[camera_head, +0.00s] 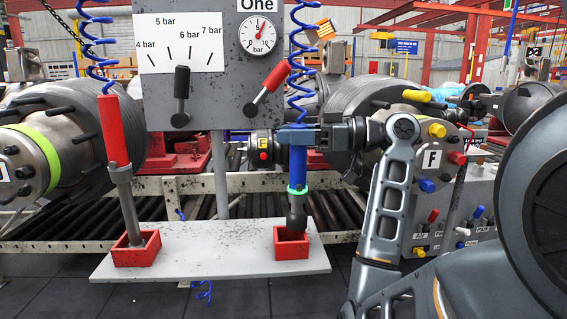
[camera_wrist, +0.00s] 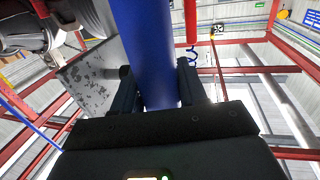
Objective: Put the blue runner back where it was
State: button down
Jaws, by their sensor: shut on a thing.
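The blue runner (camera_head: 297,170) has a blue body, a green ring and a dark grey lower end, and hangs from a coiled blue hose. My gripper (camera_head: 298,135) is shut on the upper part of its body. In the wrist view the blue runner (camera_wrist: 148,50) stands between the two fingers of my gripper (camera_wrist: 158,88). Its lower end is at the mouth of the right red holder (camera_head: 292,257); how deep it sits is unclear. The runner looks nearly upright.
A red runner (camera_head: 113,130) stands slightly tilted in the left red holder (camera_head: 137,250). Both holders are on a grey shelf (camera_head: 210,262). Above it a grey panel (camera_head: 228,88) carries a gauge (camera_head: 262,34) and two levers. A roller conveyor and large drums stand behind.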

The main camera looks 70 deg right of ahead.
aim_at(294, 162)
jog(key=shift+w+a+f, duration=0.2)
jog(key=shift+a+f, duration=0.15)
jog(key=shift+f, duration=0.55)
jog(key=shift+w+a+f, duration=0.25)
jog(key=shift+a+f, duration=0.05)
jog(key=shift+f, duration=0.55)
jog(key=shift+w+a+f, duration=0.2)
jog(key=shift+a+f, duration=0.15)
jog(key=shift+f, duration=0.55)
jog(key=c, duration=0.6)
grip_release()
jog(key=s, duration=0.4)
jog(key=s+d, duration=0.1)
jog(key=s, duration=0.3)
jog(key=s+d+b, duration=0.1)
jog(key=s, duration=0.3)
jog(key=shift+r, duration=0.15)
